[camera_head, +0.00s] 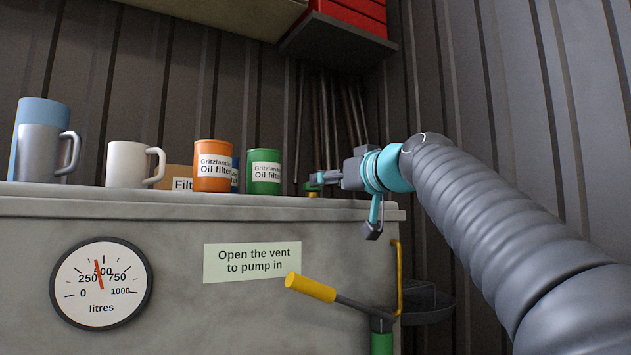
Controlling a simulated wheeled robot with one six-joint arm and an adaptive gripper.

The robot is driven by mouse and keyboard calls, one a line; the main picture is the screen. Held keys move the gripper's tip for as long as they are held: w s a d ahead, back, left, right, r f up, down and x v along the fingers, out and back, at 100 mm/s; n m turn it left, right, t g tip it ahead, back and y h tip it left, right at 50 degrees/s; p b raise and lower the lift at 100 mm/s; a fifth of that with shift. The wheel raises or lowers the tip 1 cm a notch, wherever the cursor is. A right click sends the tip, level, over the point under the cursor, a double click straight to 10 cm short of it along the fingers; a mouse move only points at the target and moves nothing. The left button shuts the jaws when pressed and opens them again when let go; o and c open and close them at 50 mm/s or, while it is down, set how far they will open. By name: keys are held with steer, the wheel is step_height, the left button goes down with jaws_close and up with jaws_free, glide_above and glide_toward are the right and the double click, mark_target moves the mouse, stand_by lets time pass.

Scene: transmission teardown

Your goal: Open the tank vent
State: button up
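The grey tank (200,240) fills the lower left and centre of the head view. A small green and yellow fitting (313,184), perhaps the vent, sits at the tank's top right, beside the green can. My gripper (322,179) reaches in from the right just above the tank top, with its fingertips at this fitting. The fingers are small and overlap the fitting, so I cannot tell whether they touch or grip it. A pale sign (252,262) on the tank's front reads "Open the vent to pump in".
An orange can (213,165), a green can (264,172), a white mug (128,164) and a grey mug (42,152) stand on the tank. A gauge (101,283) reads just under 500 litres. A yellow-handled pump lever (312,288) stands in front. A shelf (335,42) hangs above.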

steer(key=p+x, duration=0.1)
steer(key=x, duration=0.6)
steer(key=shift+p, duration=0.4)
steer(key=c, duration=1.1)
